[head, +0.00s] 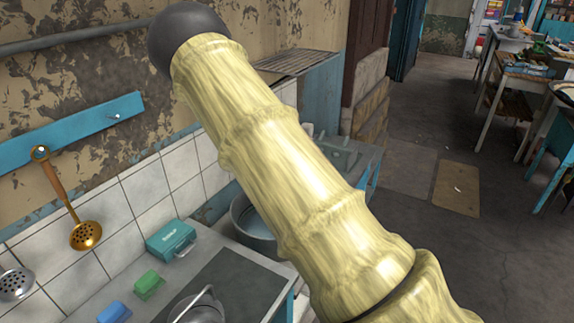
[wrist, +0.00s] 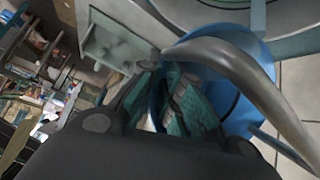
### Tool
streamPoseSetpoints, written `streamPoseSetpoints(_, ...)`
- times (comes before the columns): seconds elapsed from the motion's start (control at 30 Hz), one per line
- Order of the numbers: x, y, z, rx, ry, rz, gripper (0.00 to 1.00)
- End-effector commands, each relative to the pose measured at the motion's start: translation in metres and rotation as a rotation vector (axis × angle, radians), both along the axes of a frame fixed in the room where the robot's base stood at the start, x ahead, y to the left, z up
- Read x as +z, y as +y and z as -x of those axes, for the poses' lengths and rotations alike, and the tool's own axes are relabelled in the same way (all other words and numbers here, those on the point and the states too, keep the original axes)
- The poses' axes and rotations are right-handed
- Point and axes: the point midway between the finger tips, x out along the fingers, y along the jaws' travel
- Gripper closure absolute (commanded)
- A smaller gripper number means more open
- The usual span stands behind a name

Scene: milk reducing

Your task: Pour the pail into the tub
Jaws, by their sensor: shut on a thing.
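In the head view a grey metal vessel with a raised handle, which looks like the pail (head: 200,311), shows at the bottom edge, partly cut off. A round grey tub (head: 247,216) stands behind my arm, which hides part of it. My gripper (wrist: 165,75) shows in the wrist view, its teal-padded fingers shut at a thick grey curved handle. A blue round shape lies beyond the fingers; I cannot tell which vessel it belongs to. The gripper is not visible in the head view.
A teal box (head: 170,240), a green sponge (head: 148,284) and a blue sponge (head: 114,312) lie on the counter near the tiled wall. A skimmer (head: 84,234) hangs on the wall. Cluttered tables (head: 522,72) stand at the right; the floor between is mostly clear.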

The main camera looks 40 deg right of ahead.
Motion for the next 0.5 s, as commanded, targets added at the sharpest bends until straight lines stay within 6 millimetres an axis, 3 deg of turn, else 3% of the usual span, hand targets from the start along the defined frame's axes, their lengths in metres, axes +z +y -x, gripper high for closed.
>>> streamPoseSetpoints(0.5, -0.0053, 0.0036, 0.0018, 0.0, -0.053, 0.078, 1.0)
